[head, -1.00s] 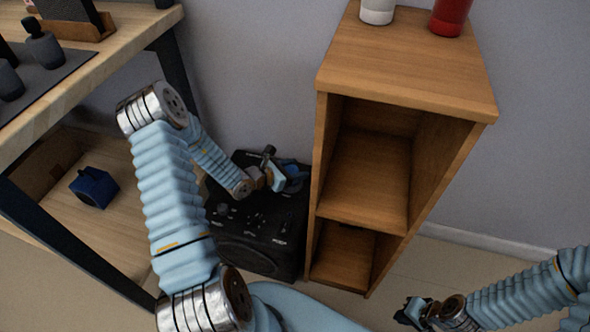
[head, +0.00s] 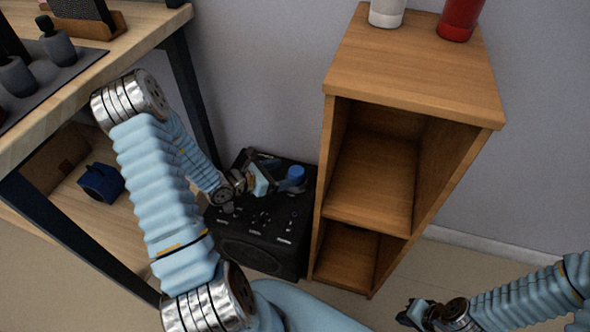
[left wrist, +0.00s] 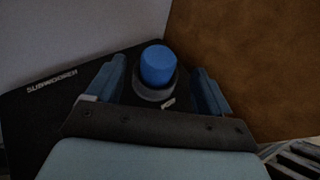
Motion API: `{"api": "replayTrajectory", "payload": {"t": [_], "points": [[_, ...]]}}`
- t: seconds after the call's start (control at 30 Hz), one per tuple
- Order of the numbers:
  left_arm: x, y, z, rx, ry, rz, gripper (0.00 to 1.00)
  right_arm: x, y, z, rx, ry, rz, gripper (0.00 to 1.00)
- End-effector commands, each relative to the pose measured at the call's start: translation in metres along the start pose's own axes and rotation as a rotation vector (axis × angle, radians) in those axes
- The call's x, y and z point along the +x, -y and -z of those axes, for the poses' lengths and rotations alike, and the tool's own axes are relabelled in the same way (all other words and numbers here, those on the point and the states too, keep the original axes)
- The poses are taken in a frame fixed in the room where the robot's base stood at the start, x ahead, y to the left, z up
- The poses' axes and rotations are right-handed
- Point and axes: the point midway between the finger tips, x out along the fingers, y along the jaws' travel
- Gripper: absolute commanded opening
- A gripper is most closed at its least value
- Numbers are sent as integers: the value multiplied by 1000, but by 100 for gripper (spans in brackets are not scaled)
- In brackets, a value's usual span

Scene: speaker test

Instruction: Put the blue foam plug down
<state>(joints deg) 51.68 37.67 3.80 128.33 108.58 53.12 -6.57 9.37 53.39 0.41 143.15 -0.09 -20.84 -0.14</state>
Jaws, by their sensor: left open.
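The blue foam plug (head: 295,173) is a short cylinder at the back right of the black subwoofer's top (head: 262,212). In the left wrist view the plug (left wrist: 157,66) stands upright in or on a dark grey round ring (left wrist: 155,92) on that top. My left gripper (head: 278,176) is open. Its fingers are on either side of the plug in the left wrist view (left wrist: 160,80), with gaps showing on both sides. My right gripper (head: 408,314) is low at the right, far from the plug; its jaws are too small and dark to read.
A wooden shelf unit (head: 415,80) stands close to the right of the subwoofer, with a white container (head: 387,12) and a red one (head: 459,18) on top. A workbench (head: 100,70) is at the left, with a dark blue box (head: 101,183) on its lower shelf. The wall is behind.

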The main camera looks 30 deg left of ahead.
Motion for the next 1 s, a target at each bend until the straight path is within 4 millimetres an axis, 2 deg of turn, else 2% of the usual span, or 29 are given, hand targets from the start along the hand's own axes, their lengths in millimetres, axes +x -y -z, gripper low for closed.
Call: {"api": "replayTrajectory", "payload": {"t": [0.1,0.3,1.0], "points": [[-22,-1,0,2,-1,-2,81,-1,1,0,-1,1,1,0],[-39,0,0,1,0,0,81,-1,1,0,-1,1,1,0],[-40,0,0,1,0,1,81,-1,1,0,-1,1,1,0]]}}
